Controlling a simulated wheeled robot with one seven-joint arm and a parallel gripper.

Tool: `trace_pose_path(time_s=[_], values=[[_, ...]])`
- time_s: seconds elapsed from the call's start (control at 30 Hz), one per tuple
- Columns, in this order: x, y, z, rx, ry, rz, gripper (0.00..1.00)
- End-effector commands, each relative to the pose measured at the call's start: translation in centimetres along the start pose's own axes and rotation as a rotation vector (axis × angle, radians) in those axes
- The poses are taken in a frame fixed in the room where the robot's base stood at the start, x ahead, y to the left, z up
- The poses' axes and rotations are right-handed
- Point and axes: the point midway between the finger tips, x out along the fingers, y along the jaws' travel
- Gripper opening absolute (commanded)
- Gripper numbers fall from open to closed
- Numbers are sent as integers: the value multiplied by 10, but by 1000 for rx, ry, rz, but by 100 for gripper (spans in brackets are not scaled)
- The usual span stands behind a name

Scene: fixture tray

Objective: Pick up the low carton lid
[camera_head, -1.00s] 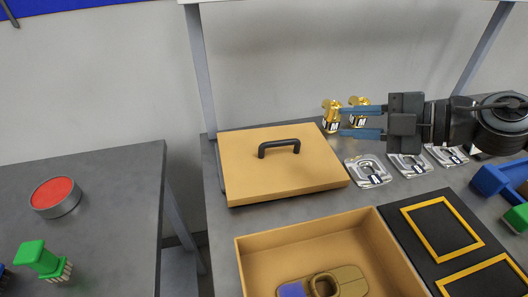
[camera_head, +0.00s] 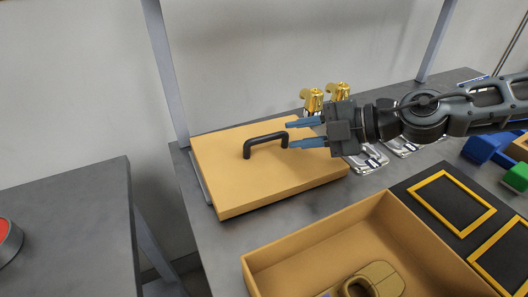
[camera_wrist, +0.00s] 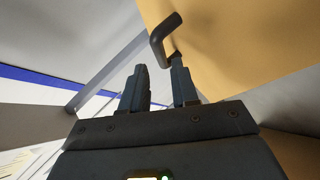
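The low carton lid (camera_head: 235,180) is a flat tan panel with a black bar handle (camera_head: 265,140) on top. It lies at the back left of the grey table. My gripper (camera_head: 289,135) is open, with its blue-grey fingers pointing left at the handle's right end. In the wrist view the two fingers (camera_wrist: 158,72) stand apart. The handle (camera_wrist: 162,36) shows just beyond the tip of the right finger there, and the tan lid (camera_wrist: 235,45) fills the upper right. I cannot tell whether a finger touches the handle.
An open tan carton (camera_head: 330,240) stands in front of the lid, holding a tan part. Gold fittings (camera_head: 312,100) stand behind my gripper. Clear packets (camera_head: 370,160) lie below my arm. A black board with yellow frames (camera_head: 452,203) is at the right.

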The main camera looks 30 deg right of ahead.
Motion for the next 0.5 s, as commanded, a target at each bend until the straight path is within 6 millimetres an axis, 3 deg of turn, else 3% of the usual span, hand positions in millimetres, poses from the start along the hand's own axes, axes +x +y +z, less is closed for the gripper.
trace_pose_path(time_s=[0.3,0.5], values=[[40,0,-4,-1,2,-1,29],[52,0,-3,1,2,0,29]])
